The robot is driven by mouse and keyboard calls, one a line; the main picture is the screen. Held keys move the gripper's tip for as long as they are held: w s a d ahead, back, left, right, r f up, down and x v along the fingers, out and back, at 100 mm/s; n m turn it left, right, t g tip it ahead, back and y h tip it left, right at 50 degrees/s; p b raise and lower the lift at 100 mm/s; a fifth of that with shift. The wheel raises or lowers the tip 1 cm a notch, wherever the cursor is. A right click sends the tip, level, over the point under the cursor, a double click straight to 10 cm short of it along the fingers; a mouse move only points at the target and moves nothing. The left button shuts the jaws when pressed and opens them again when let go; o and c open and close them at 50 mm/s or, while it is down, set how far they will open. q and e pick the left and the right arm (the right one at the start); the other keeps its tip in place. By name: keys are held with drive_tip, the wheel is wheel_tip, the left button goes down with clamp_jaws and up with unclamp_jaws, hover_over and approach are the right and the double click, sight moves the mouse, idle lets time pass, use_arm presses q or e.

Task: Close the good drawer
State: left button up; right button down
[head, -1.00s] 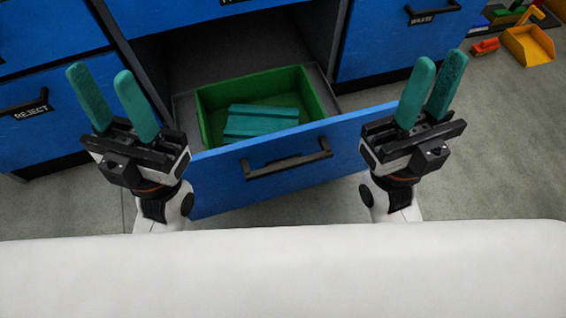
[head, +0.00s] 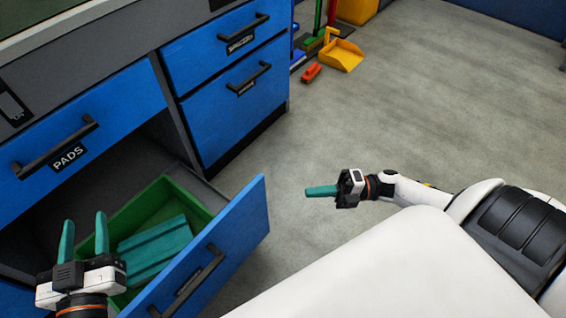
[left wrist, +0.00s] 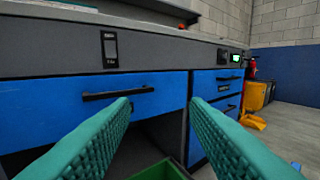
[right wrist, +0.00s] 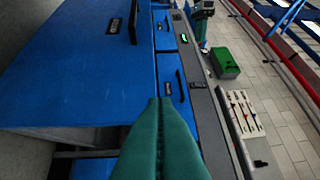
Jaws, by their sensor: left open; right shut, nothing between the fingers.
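The open drawer (head: 240,232) has a blue front with a dark bar handle (head: 190,285) and stands pulled out of the cabinet below the PADS drawer. No label on its front is legible now. A green bin (head: 196,207) inside it holds a teal slab (head: 155,250). My left gripper (head: 84,228) is open and empty, over the left part of the drawer in the head view. Its parted fingers (left wrist: 160,108) also show in the left wrist view. My right gripper (head: 310,191) is shut and empty, right of the drawer front and apart from it. Its closed fingers (right wrist: 160,105) show in the right wrist view.
The PADS drawer (head: 110,118) above is shut. Two shut blue drawers (head: 232,85) stand to its right. A yellow dustpan (head: 342,55) and a small orange thing (head: 311,72) lie on the floor beyond. The grey floor right of the drawer is clear.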

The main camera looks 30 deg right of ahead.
drive_tip(key=d, duration=0.2)
drive_tip(key=b, duration=0.1)
approach(257, 187)
drive_tip(key=s+a, duration=0.2)
drive_tip(key=a, duration=0.2)
drive_tip(key=w, duration=0.2)
drive_tip(key=w+a+b, duration=0.1)
drive_tip(key=shift+w+r+h, duration=0.1)
drive_tip(key=shift+r+h, duration=0.2)
drive_tip(key=shift+r, duration=0.1)
use_arm(q)
wheel_tip(257, 187, up, 7)
drive_tip(key=s+t+h, duration=0.1)
drive_tip(key=t+h, duration=0.1)
drive_tip(key=t, duration=0.3)
drive_tip(key=shift+s+d, duration=0.15)
drive_tip(key=shift+d, duration=0.3)
use_arm(e)
drive_tip(key=shift+w+a, duration=0.2)
drive_tip(key=shift+w, duration=0.35)
use_arm(q)
drive_tip(key=shift+f, duration=0.1)
